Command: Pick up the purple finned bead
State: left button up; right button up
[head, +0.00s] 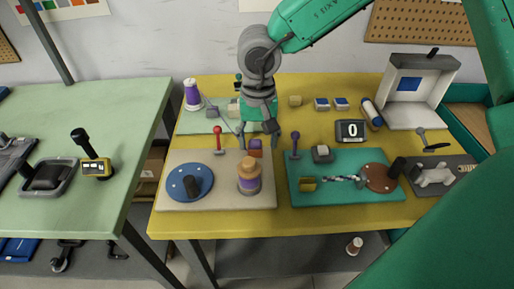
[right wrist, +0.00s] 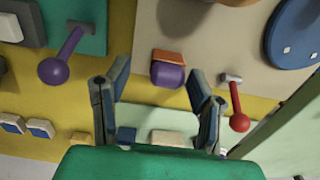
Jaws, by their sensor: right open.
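A small purple piece with an orange part (head: 255,146) sits at the back edge of the beige board; it looks like the purple finned bead, but I cannot make out fins. In the right wrist view the purple piece (right wrist: 168,75) is rounded, with the orange part against it. My right gripper (head: 258,140) is open and points down over it. In the right wrist view the fingers of my right gripper (right wrist: 158,74) stand apart on either side of the piece, with nothing held. My left gripper is not in view.
A red-knobbed lever (head: 218,140) and a purple-knobbed lever (head: 295,142) flank the piece. A purple spool (head: 192,95) is at back left. A teal board (head: 300,196) lies right.

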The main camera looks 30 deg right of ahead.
aim_at(254, 141)
jog(key=shift+f, duration=0.2)
jog(key=shift+a+r, duration=0.15)
jog(key=shift+a, duration=0.15)
jog(key=shift+a+r, duration=0.1)
jog(key=shift+a, duration=0.3)
jog(key=c, duration=1)
jog(key=shift+d, duration=0.2)
jog(key=shift+d+r, duration=0.1)
jog(key=shift+d, duration=0.1)
notch_tip(254, 141, up, 9)
jog(key=p, duration=0.3)
jog(key=shift+a, duration=0.15)
jog(key=shift+c, duration=0.5)
jog(key=shift+r, duration=0.35)
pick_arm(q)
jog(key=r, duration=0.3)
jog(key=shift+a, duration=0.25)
